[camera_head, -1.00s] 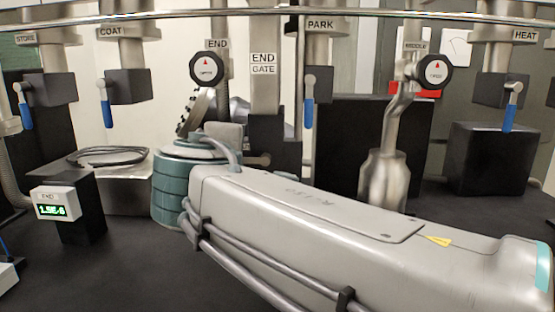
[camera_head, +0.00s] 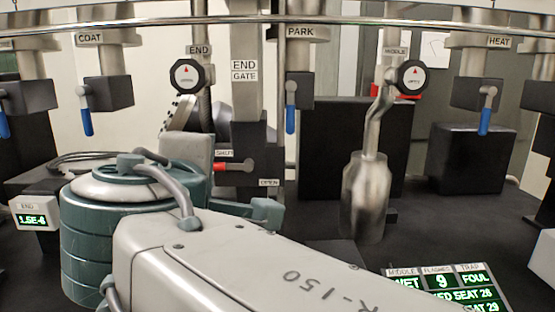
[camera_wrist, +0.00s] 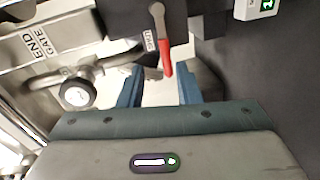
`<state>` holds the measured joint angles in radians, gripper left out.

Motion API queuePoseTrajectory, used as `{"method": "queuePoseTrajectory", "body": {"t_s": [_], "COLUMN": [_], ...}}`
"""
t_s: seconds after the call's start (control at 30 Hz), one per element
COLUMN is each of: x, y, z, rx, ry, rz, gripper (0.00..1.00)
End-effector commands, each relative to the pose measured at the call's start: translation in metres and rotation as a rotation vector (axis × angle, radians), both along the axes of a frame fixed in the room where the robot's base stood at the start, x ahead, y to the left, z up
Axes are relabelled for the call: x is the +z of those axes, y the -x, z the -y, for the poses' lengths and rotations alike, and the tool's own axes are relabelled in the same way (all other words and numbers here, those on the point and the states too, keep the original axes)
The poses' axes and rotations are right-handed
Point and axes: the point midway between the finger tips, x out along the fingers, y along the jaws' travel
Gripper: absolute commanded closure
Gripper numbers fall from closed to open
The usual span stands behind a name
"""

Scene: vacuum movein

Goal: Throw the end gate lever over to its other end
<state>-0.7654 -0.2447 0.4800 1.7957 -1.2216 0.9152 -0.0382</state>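The end gate lever has a red handle (camera_head: 222,167) on a grey pivot on the black valve box (camera_head: 262,150), under the END GATE sign (camera_head: 244,71). The handle points left in the head view, beside the SHUT label; the OPEN label (camera_head: 268,183) is lower right. In the wrist view the red handle (camera_wrist: 167,58) hangs with its tip between the fingertips in the picture. My gripper (camera_wrist: 159,74) is open, its two blue fingers apart with a gap around the tip. Contact and depth are hard to judge. In the head view my arm partly hides the gripper.
Blue-handled valves PARK (camera_head: 290,95), COAT (camera_head: 86,110) and HEAT (camera_head: 486,110) hang nearby. A metal bottle (camera_head: 366,195) stands right of the gate. A status screen (camera_head: 440,285) is at lower right, and an END gauge (camera_head: 38,214) at left.

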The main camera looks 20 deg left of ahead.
Motion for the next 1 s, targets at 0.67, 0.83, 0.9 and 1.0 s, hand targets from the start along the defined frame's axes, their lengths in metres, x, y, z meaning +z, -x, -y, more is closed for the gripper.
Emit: {"method": "queuePoseTrajectory", "body": {"t_s": [0.67, 0.83, 0.9, 1.0], "x": [0.010, 0.010, 0.006, -0.005], "y": [0.049, 0.035, 0.017, -0.015], "z": [0.017, 0.028, 0.044, 0.083], "rx": [0.000, -0.042, -0.099, -0.227], "ry": [-0.001, -0.001, -0.005, -0.028], "rz": [0.000, -0.036, -0.092, -0.213], "gripper": [0.69, 0.69, 0.69, 0.69]}}
